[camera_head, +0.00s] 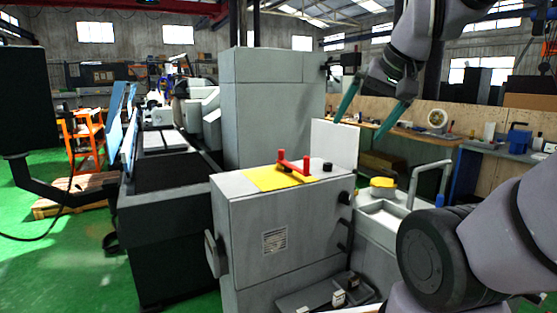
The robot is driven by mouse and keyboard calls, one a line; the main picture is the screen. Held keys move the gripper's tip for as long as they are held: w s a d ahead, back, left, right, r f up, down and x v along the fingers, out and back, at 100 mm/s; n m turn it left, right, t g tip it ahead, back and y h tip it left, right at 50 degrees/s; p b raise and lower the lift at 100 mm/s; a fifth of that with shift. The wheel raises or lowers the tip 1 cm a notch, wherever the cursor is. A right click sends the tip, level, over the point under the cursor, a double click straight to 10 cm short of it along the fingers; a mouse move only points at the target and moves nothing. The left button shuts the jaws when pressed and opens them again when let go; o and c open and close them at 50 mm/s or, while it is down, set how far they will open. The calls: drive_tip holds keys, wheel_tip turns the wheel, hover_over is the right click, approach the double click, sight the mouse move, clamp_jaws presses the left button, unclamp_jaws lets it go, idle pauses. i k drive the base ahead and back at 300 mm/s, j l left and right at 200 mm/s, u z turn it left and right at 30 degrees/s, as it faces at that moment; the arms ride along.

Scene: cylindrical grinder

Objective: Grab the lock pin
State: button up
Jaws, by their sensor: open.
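A red handle-like piece with upright ends (293,165) lies on a yellow plate (264,180) on top of the grey cabinet (285,218). It may be the lock pin, but I cannot tell for sure. A small black knob (327,167) stands just right of it. My gripper (357,130) hangs from the upper right, its two teal fingers spread wide and pointing down and left. It is empty, above and to the right of the red piece, clearly apart from it.
A tall grey machine housing (268,105) rises behind the cabinet, with a white panel (335,145) beside it. A yellow-capped tank (383,188) with a grey bent rail (430,178) stands at right. Black knobs stick out from the cabinet's right side. A workbench (495,147) runs along the back right.

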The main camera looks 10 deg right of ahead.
sight(281, 152)
drive_tip(key=i, duration=0.5)
drive_tip(key=i+l, duration=0.15)
drive_tip(key=i, duration=0.35)
drive_tip(key=i+j+u, duration=0.05)
